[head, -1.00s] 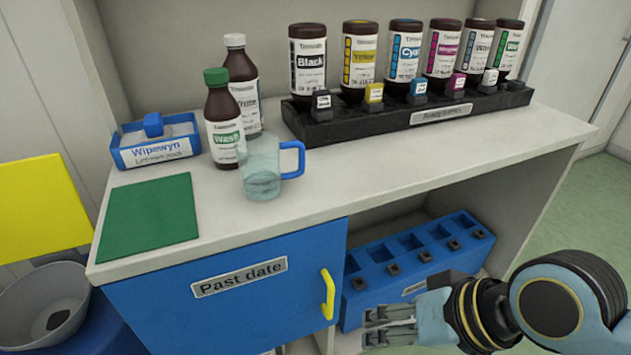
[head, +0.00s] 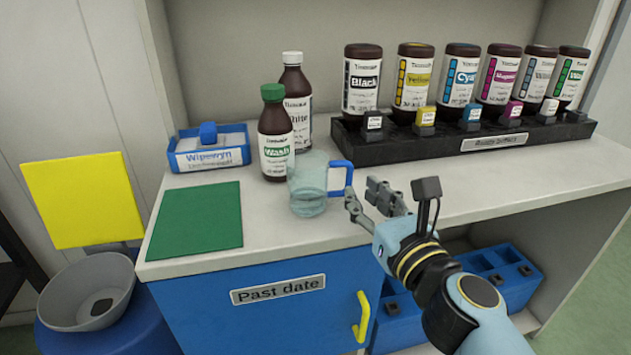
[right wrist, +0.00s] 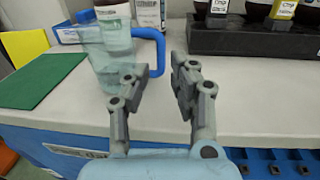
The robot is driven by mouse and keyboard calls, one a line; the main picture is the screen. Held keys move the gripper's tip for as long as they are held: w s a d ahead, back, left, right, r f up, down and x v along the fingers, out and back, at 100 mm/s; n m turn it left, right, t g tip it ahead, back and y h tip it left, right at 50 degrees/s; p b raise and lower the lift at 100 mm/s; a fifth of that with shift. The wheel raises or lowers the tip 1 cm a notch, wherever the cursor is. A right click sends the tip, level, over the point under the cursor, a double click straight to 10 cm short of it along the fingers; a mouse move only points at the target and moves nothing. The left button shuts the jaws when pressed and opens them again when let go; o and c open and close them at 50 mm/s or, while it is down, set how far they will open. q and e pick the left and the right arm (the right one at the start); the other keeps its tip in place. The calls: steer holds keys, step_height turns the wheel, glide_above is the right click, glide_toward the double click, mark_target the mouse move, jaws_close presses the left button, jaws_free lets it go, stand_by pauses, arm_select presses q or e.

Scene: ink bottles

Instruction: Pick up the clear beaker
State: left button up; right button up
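The clear beaker (head: 308,186) with a blue handle (head: 341,176) stands upright on the white counter, in front of the Wash bottle. My right gripper (head: 361,198) is open just right of the beaker, its fingers pointing toward the handle and apart from it in the head view. In the right wrist view the beaker (right wrist: 112,62) is at upper left, its handle (right wrist: 153,48) beyond the gap between my open fingers (right wrist: 155,88). Nothing is between the fingers. My left gripper is in no view.
The green-capped Wash bottle (head: 275,135) and a white-capped bottle (head: 296,95) stand close behind the beaker. A black rack (head: 440,146) of several ink bottles is behind my right gripper. A green mat (head: 196,218) and blue Wipewyn tray (head: 208,158) lie left.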

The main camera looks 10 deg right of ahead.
mark_target(350, 180)
steer(key=w, duration=0.4)
steer(key=w+a, duration=0.1)
steer(key=w, duration=0.1)
steer(key=shift+w+f, duration=0.15)
jaws_close()
